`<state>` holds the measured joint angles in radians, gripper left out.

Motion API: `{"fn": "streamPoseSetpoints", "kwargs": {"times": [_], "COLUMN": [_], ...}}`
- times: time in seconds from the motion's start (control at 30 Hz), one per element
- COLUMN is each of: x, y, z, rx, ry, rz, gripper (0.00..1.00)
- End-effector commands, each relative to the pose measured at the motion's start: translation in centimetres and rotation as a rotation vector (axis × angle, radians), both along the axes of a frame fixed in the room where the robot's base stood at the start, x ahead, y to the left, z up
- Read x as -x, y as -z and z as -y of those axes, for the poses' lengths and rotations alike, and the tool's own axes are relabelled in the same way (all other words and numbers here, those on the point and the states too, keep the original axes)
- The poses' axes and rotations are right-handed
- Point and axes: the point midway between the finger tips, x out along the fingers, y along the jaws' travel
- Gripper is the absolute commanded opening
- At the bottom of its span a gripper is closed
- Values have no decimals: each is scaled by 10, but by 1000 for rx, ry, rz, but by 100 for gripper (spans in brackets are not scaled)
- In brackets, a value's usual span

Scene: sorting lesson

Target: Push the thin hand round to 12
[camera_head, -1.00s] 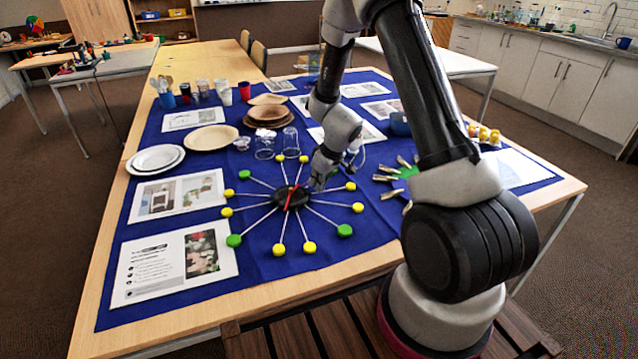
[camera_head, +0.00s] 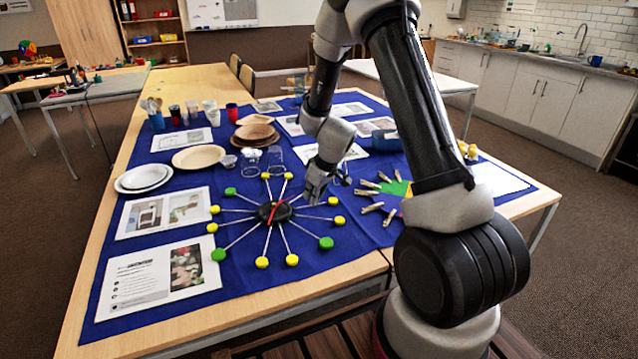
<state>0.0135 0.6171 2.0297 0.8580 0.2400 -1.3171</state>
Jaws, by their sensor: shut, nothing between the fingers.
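The clock (camera_head: 273,212) lies on the blue cloth, with a black hub and thin pale spokes ending in yellow and green knobs. A thin red hand (camera_head: 272,215) crosses the hub, slanting up and slightly right; how far its ends reach is hard to see. No numerals can be read, so I cannot tell which knob is 12. My gripper (camera_head: 313,199) is shut and empty, pointing down over the clock's right side, to the right of the hub. Whether its fingertips touch a spoke or the hand cannot be told.
A green piece with several clothespins (camera_head: 372,208) lies right of the clock. Clear glasses (camera_head: 276,158) and a beige plate (camera_head: 199,157) stand behind it. White plates (camera_head: 144,178) and printed sheets (camera_head: 150,277) lie left. Bare cloth lies in front of the clock.

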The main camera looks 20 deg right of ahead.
Motion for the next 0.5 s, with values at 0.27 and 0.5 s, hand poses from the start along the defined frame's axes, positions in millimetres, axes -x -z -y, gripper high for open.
{"fn": "streamPoseSetpoints", "kwargs": {"times": [0.27, 0.5], "x": [14, 19], "y": [-41, -59], "z": [7, 16], "rx": [1, 2], "ry": [0, 38], "rz": [3, 1], "gripper": [0, 0]}}
